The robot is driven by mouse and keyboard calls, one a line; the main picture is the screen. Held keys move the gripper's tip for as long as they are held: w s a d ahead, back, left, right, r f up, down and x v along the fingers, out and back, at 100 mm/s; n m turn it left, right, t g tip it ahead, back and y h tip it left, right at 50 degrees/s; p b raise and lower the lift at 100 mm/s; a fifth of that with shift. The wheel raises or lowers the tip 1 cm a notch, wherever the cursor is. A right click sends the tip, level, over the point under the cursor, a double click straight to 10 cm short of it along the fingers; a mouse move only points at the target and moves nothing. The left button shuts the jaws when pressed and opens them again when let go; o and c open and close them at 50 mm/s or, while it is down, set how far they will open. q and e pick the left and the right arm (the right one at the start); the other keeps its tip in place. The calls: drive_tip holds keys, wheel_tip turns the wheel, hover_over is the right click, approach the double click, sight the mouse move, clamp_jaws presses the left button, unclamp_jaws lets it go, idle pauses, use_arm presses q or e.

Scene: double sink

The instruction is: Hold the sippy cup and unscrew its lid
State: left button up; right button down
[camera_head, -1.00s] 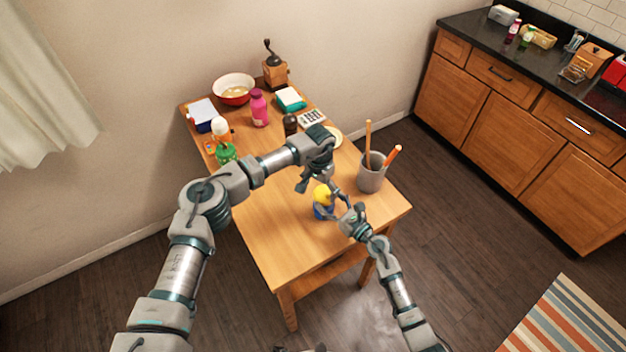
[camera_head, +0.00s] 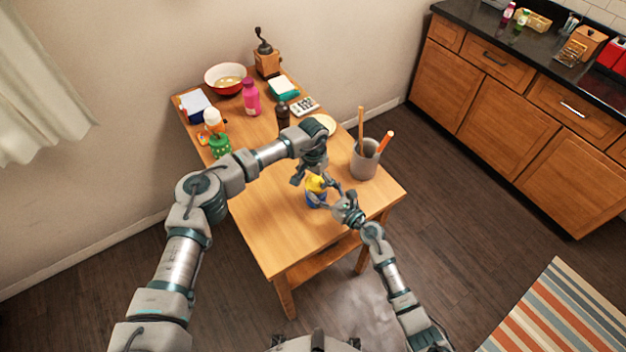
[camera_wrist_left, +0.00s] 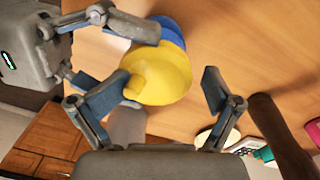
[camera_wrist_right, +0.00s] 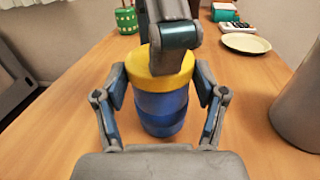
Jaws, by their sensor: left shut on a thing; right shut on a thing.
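The sippy cup (camera_head: 315,198) stands upright on the wooden table, with a blue body (camera_wrist_right: 160,108) and a yellow lid (camera_wrist_left: 158,75). My right gripper (camera_wrist_right: 160,88) is shut on the blue body, one finger at each side. My left gripper (camera_head: 311,180) comes from above and is shut on the yellow lid. In the left wrist view its fingers (camera_wrist_left: 158,92) lie on either side of the lid. In the right wrist view a left finger covers part of the lid's top. The lid sits on the body.
A grey utensil holder (camera_head: 364,162) stands right of the cup. A cream plate (camera_head: 325,124), dark bottle (camera_head: 283,117), pink bottle (camera_head: 251,98), green cup (camera_head: 220,147) and red bowl (camera_head: 227,78) stand farther back. The table's front is clear.

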drive_tip(key=shift+w+d+r, duration=0.15)
drive_tip(key=shift+d+r, duration=0.1)
drive_tip(key=shift+d, duration=0.1)
drive_tip(key=shift+c, duration=1.8)
unclamp_jaws()
drive_tip(key=o, duration=0.4)
drive_tip(key=shift+a, duration=0.15)
drive_tip(key=shift+c, duration=0.2)
drive_tip(key=shift+a+f, duration=0.15)
drive_tip(key=shift+a, duration=0.15)
